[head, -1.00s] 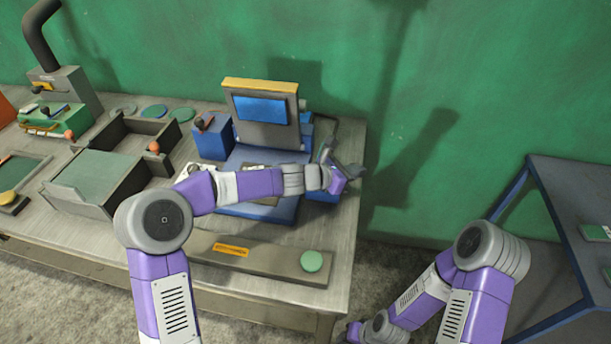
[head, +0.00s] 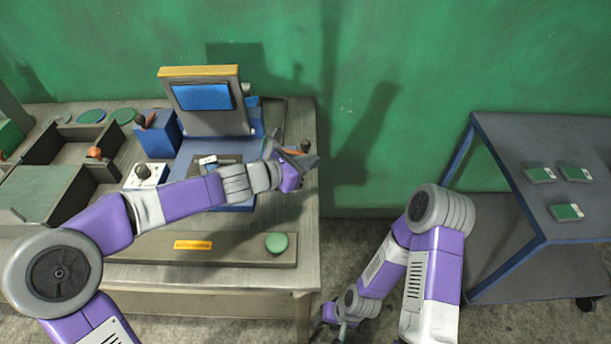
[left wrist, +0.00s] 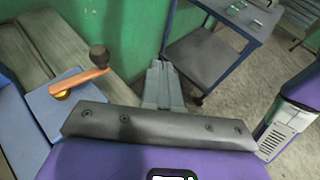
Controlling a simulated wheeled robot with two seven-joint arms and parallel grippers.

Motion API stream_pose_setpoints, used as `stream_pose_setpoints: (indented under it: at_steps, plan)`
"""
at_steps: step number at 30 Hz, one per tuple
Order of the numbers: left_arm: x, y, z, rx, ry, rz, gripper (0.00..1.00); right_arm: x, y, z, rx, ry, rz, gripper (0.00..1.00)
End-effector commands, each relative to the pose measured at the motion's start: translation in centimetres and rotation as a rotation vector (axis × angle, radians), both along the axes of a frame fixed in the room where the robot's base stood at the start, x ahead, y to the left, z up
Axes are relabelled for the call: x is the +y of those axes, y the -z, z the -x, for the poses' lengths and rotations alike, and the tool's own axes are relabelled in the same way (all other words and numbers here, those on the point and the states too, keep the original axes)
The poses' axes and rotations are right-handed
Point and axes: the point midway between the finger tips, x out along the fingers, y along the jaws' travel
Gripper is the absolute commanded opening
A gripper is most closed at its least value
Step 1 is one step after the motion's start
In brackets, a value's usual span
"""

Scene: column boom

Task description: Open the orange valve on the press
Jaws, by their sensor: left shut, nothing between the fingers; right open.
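The press (head: 215,112) stands on the bench, with a blue base and an upright grey panel with a yellow top and blue screen. In the left wrist view the orange valve (left wrist: 80,82) is a lever with a dark knob on a blue block. The left gripper is shut and empty at the press's right side. In the left wrist view its fingers (left wrist: 163,85) lie right of the lever, apart from it. My right gripper (head: 338,332) is open, low at the bottom edge, partly cut off.
A blue box with another lever (head: 147,121) stands left of the press. A bar with a green button (head: 277,243) lies along the bench front. A blue-framed cart (head: 510,150) with green cards stands at right. Floor is clear between bench and cart.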

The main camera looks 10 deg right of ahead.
Motion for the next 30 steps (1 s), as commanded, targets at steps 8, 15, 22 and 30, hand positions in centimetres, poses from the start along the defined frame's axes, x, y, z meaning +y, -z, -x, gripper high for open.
stream_pose_setpoints:
  at_steps: [8,15,22,30]
  plan:
    - [0.5,-1.5,3.8,-0.003,0.000,-0.002,0.00,0.0,0.5,0.0,0.000,0.000,0.000,0.42]
    - [0.6,-1.8,4.8,0.001,0.000,0.001,0.00,0.0,0.6,0.0,0.000,0.000,0.000,0.42]
    - [0.6,-1.8,4.8,0.000,0.001,0.001,0.00,0.0,0.6,0.0,0.000,0.000,0.000,0.42]
    - [0.6,-1.8,4.8,-0.001,0.000,0.001,0.00,0.0,0.6,0.0,0.000,0.000,0.000,0.42]
